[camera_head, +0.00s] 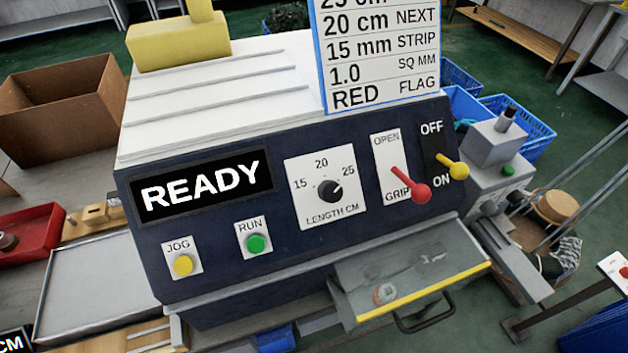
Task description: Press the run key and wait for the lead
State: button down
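The machine's dark sloped front panel (285,238) fills the middle of the view. The green run key (256,243) sits on a white plate marked RUN, with nothing touching it. The display (203,187) reads READY. The yellow jog key (183,264) is at its left. The length dial (329,190) has marks 15, 20 and 25; its pointer seems turned to the right side. The red lever (420,191) is down at GRIP, and the yellow lever (457,168) is by ON. No lead is clearly visible. My gripper is not in view.
A card (378,60) above reads 20 cm, 15 mm strip, 1.0 sq mm, red. A yellow-edged tray (410,306) with a handle juts out below the panel. A grey tray (95,285) and red bin (30,234) lie left. A smaller grey machine (494,145) stands right.

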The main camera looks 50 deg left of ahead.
aim_at(255, 245)
jog(key=u, duration=0.95)
jog(key=k, duration=0.4)
jog(key=u, duration=0.85)
